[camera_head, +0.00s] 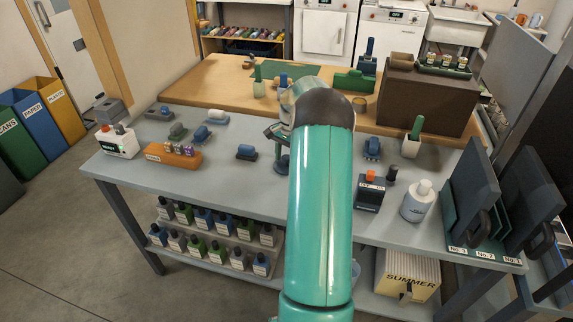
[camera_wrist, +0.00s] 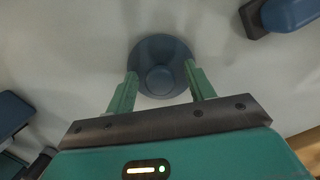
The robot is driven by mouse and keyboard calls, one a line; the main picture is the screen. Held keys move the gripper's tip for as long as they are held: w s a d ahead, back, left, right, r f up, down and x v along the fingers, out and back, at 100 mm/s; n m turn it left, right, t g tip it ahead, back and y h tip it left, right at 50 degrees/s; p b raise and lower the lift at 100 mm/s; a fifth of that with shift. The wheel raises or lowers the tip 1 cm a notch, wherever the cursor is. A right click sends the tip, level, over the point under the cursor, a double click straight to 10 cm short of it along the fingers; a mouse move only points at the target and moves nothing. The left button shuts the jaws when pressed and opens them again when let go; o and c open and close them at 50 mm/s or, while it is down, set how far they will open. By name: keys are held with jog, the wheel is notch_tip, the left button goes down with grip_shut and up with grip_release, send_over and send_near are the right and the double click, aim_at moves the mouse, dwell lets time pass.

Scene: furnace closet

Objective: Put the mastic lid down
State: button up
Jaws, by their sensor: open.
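A dark blue round lid with a raised knob, which looks like the mastic lid (camera_wrist: 160,52), is in the middle of the wrist view. It appears to lie flat on the grey bench top. My gripper (camera_wrist: 160,78) is open, with one green finger on each side of the knob, over the lid's near part. I cannot tell whether the fingers touch it. In the head view a dark blue piece, seemingly the same lid (camera_head: 282,164), shows just left of my teal arm, which hides part of it.
On the grey bench (camera_head: 225,180), a blue-and-black tool (camera_head: 246,152) lies left of the lid. An orange block (camera_head: 174,154) stands farther left. Bare bench surrounds the lid.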

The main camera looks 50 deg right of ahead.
aim_at(285, 158)
jog(key=c, duration=1.1)
jog(key=shift+c, duration=0.2)
jog(key=shift+r, duration=0.4)
notch_tip(285, 158, up, 2)
jog(key=shift+r, duration=0.2)
jog(key=s+a+r, duration=0.9)
jog(key=a, duration=0.1)
jog(key=shift+s+r, duration=0.35)
jog(key=shift+r, duration=0.05)
jog(key=shift+a, duration=0.1)
